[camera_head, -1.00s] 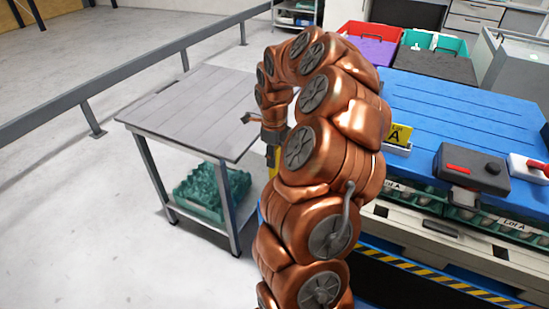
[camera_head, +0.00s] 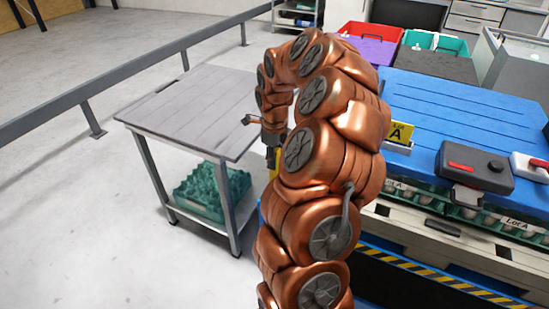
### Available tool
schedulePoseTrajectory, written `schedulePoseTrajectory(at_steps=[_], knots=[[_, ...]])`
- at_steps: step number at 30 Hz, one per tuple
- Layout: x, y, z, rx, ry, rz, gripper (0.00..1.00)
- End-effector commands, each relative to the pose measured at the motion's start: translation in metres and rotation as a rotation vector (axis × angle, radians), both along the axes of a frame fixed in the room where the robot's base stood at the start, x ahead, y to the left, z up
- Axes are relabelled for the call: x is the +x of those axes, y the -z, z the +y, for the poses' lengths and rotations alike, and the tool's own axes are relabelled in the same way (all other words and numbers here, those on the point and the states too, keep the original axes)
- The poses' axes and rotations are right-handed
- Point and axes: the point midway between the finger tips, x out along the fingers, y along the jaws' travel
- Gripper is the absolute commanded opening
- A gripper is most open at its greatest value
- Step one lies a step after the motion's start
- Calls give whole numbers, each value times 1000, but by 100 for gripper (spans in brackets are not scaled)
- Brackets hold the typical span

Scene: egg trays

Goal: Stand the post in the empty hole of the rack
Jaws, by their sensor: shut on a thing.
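My gripper (camera_head: 271,158) hangs fingers-down at the gap between the grey table and the blue-topped stack, partly hidden by my copper arm. It is shut on a yellow post (camera_head: 277,162), of which only a narrow strip shows beside the fingers. The post's lower end is hidden behind my arm, so I cannot tell whether it touches anything. I cannot make out the rack or its empty hole; my arm covers the area right of the gripper.
The grey table (camera_head: 190,110) at left has a clear top and a green egg tray stack (camera_head: 205,195) on its lower shelf. At right, a blue lid (camera_head: 455,110) bears a yellow "A" sign (camera_head: 398,133) and a dark grey device (camera_head: 478,170). A railing (camera_head: 140,85) runs behind.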

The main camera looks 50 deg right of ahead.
Motion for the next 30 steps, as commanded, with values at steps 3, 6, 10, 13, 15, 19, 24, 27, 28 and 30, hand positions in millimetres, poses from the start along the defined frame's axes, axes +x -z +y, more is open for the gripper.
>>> schedulePoseTrajectory(at_steps=[3, 6, 10, 13, 15, 19, 24, 27, 28, 30], knots=[[0, 5, 0, 0, 0, 0, 0], [0, 7, 0, 0, 1, 0, 0], [0, 11, 0, 0, 1, 0, 0], [0, 14, 0, 1, 1, 0, 0], [0, 16, 0, 1, 1, -1, 0], [0, 20, 0, 0, 1, 0, 0], [0, 24, 0, 0, 1, 0, 0], [0, 27, 0, -1, 1, 0, 0], [0, 28, 0, -1, 0, 0, 0], [0, 30, 0, -1, 0, 0, 0]])
